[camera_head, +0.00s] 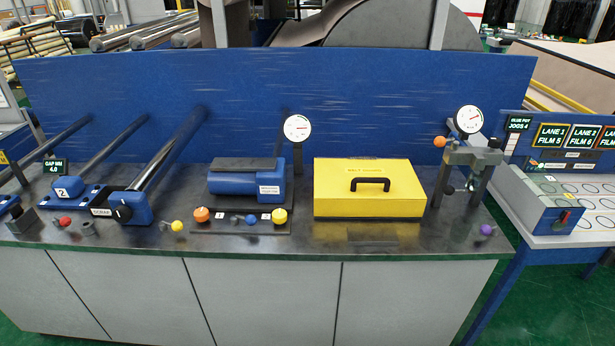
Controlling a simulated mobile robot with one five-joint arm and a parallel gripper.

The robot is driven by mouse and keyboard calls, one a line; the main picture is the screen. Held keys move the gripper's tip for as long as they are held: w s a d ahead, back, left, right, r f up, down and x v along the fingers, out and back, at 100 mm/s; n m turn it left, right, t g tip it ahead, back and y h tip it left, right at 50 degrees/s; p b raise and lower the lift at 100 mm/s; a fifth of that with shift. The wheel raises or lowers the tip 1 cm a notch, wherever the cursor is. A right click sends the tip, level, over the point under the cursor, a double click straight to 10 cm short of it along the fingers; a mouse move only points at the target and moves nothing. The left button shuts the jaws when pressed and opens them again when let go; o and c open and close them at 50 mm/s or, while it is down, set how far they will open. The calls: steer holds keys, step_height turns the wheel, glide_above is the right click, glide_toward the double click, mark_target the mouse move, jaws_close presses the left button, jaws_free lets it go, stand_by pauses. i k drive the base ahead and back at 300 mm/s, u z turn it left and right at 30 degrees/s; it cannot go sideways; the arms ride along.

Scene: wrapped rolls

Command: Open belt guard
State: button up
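The belt guard (340,200) is a yellow box on the dark metal countertop, right of the middle. Its sloped top carries small lettering, too small to read surely, and a black handle (370,182). Its top lies flat and looks closed, and what is inside is hidden. No hand or tool touches it. My gripper is not in view.
A blue motor-like unit (234,182) with orange and yellow knobs stands left of the guard. A clamp stand with a gauge (469,120) stands close to its right. A blue panel (270,85) rises behind.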

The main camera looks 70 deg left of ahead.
mark_target(359, 186)
steer(key=u, duration=3.3)
steer(key=i, duration=1)
steer(key=u, duration=0.05)
